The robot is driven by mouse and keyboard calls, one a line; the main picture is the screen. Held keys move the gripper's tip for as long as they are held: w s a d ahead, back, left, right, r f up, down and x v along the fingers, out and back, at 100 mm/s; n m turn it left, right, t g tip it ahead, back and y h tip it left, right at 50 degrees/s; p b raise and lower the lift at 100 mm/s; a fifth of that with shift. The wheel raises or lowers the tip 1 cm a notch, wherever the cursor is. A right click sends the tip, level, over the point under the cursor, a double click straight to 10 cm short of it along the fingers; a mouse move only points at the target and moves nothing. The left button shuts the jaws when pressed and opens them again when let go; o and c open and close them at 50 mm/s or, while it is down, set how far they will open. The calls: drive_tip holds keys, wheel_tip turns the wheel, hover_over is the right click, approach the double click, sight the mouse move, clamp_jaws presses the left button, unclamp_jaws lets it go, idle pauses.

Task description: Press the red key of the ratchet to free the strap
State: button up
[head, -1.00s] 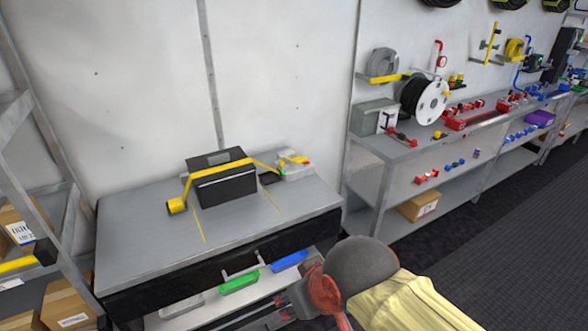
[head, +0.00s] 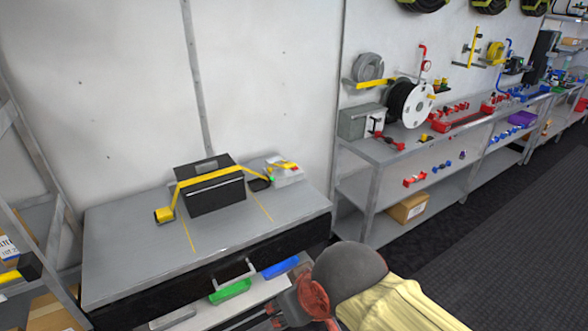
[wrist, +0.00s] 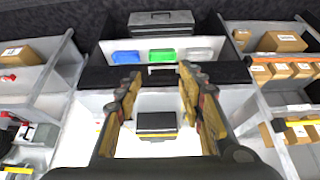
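A dark case (head: 212,196) stands on a grey workbench (head: 130,255), with a yellow strap (head: 215,172) across it. A yellow strap end or roll (head: 164,215) lies at its left. At its right is a pale grey unit (head: 289,178) with yellow, red and green parts, probably the ratchet; the red key is too small to make out. The case also shows in the wrist view (wrist: 156,123), beyond my gripper (wrist: 156,83). My gripper is open and empty, its two fingers wide apart. In the head view it is low, in front of the bench and clear of the case.
Under the benchtop are a drawer handle (head: 235,272), a green bin (head: 230,291) and a blue bin (head: 281,267). A shelf unit with a white reel (head: 418,104) stands to the right. Another shelf with boxes is at the left. Open floor (head: 470,260) lies right.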

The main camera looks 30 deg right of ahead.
drive_tip(key=shift+c, duration=1.2)
clamp_jaws()
idle(0.4)
